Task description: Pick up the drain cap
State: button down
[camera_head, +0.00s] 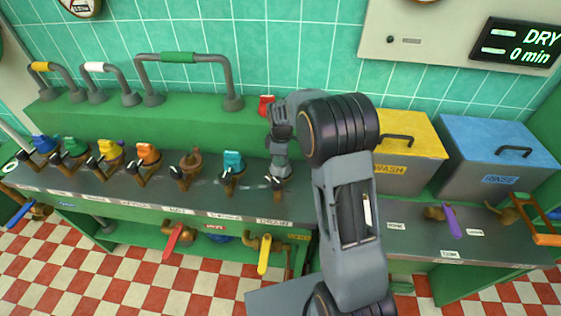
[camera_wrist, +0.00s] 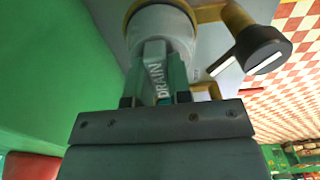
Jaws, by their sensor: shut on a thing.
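The drain cap (camera_wrist: 157,75) is a grey piece marked DRAIN, seen between my fingers in the wrist view. A round grey part and a brass-coloured fitting (camera_wrist: 205,14) lie just beyond it. My gripper (camera_wrist: 156,88) is shut on the cap. In the head view my gripper (camera_head: 279,168) points down at the last fitting (camera_head: 277,186) in the row on the counter, and it hides most of the cap there. I cannot tell whether the cap is seated on the fitting or lifted slightly.
Blue, green, yellow, orange, brown and teal topped valves line the counter to the left, the teal one (camera_head: 233,162) closest. A small red thing (camera_head: 266,105) sits on the green ledge behind my gripper. WASH (camera_head: 410,145) and RINSE (camera_head: 500,155) bins stand right.

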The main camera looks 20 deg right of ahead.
jog(key=shift+r, duration=0.15)
jog(key=shift+r, duration=0.25)
notch_tip(320, 180, up, 2)
jog(key=shift+w+b, duration=0.1)
jog(key=shift+b, duration=0.25)
jog(key=s+a+r+b, duration=0.2)
jog(key=s+a+r, duration=0.3)
jog(key=s+r, duration=0.5)
jog(key=s, duration=0.3)
jog(key=shift+a+r, duration=0.15)
jog(key=shift+a, duration=0.05)
